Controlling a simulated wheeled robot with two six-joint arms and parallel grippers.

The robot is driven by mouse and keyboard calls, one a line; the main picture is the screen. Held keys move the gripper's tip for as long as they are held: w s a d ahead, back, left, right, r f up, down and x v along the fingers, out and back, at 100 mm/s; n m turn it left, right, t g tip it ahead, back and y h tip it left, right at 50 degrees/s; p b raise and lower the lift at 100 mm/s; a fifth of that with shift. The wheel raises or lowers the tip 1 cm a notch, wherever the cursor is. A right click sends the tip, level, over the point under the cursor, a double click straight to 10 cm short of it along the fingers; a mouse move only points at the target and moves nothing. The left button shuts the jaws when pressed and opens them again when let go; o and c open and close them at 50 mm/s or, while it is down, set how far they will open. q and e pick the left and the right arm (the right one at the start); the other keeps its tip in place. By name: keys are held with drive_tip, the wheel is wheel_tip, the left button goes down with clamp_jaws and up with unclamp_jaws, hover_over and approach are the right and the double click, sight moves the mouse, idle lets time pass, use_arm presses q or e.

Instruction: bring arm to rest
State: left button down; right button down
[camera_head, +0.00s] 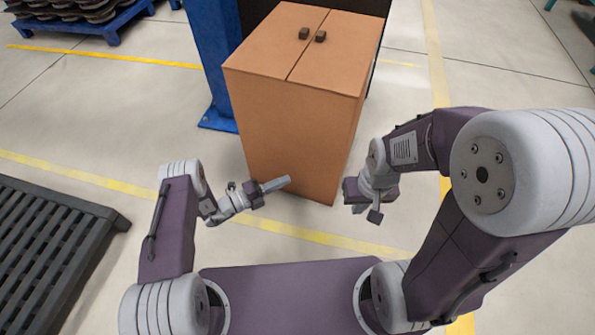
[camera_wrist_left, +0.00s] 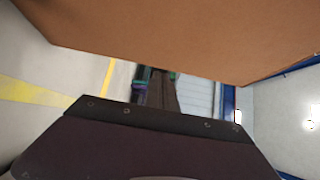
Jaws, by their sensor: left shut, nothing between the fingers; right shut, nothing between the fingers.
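My left gripper (camera_head: 275,184) is shut and empty. It points right, in front of the lower part of an orange-brown cabinet (camera_head: 290,125) in the head view. In the left wrist view, the dark body of the left gripper (camera_wrist_left: 155,140) fills the bottom, and a brown panel (camera_wrist_left: 190,35) spans the top. My right gripper (camera_head: 374,216) is shut and empty, to the right of the cabinet's lower corner, with its fingers pointing down. Its arm is bent at the right side of the head view.
The cabinet has two small dark knobs (camera_head: 311,35) on top. A blue post (camera_head: 213,50) stands behind it on the left. A dark slatted pallet (camera_head: 55,240) lies at the left. A blue pallet with dark parts (camera_head: 80,15) is at the back left. Yellow lines cross the floor.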

use_arm(q)
drive_tip(key=shift+v, duration=1.1)
